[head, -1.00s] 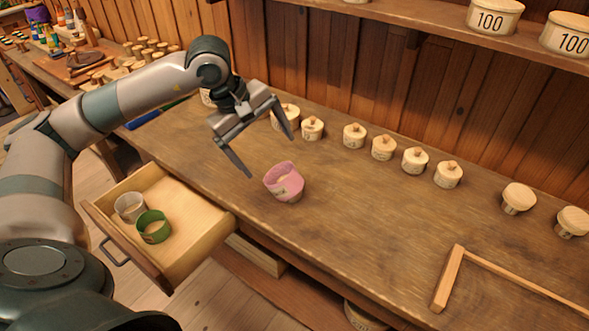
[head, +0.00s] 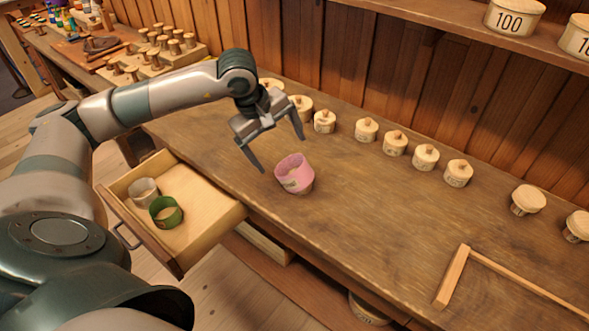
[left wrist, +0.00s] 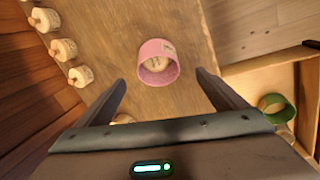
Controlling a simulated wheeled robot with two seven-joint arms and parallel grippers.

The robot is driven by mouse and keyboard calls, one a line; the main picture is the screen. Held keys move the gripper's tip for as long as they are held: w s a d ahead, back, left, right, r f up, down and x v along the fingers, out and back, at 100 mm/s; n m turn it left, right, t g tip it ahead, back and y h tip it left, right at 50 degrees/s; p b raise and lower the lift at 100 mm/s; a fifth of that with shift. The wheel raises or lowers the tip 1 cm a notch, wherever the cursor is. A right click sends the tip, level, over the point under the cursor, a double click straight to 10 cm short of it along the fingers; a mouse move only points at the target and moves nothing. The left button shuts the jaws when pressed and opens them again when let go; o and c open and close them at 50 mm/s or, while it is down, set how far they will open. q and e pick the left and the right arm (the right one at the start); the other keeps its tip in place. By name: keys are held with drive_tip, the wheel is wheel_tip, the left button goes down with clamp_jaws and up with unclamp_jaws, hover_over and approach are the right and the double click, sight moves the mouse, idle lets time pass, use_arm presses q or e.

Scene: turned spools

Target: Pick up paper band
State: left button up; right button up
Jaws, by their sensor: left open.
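A pink paper band (head: 294,172) stands on the workbench around a small wooden piece, near the front edge. It looks slightly tilted. It also shows in the left wrist view (left wrist: 158,50), beyond and between my fingertips, with the wooden piece inside it. My left gripper (head: 279,152) is open and empty, above and just behind-left of the pink band, not touching it. A green band (head: 166,212) and a white-grey band (head: 143,191) are in the open drawer (head: 200,196). My right gripper is not in view.
Several lidded wooden spools (head: 395,143) stand in a row along the back of the bench (head: 380,215). A wooden bar frame (head: 453,276) lies at the front right. The bench right of the pink band is clear. A shelf with pots (head: 513,16) hangs above.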

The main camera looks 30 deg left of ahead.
use_arm(q)
drive_tip(key=p, duration=0.2)
approach(292, 170)
drive_tip(key=d+f, duration=0.2)
drive_tip(key=shift+s+f, duration=0.1)
drive_tip(key=shift+f, duration=0.45)
drive_tip(key=shift+w+a+f+p, duration=0.1)
drive_tip(key=shift+w+f+p, duration=0.35)
drive_tip(key=shift+p, duration=0.3)
drive_tip(key=p+x, duration=0.1)
drive_tip(key=x, duration=0.2)
drive_tip(key=shift+a+p, duration=0.15)
drive_tip(key=shift+p, duration=0.2)
drive_tip(key=shift+w+f, duration=0.25)
drive_tip(key=shift+f, duration=0.3)
drive_tip(key=c, duration=1.2)
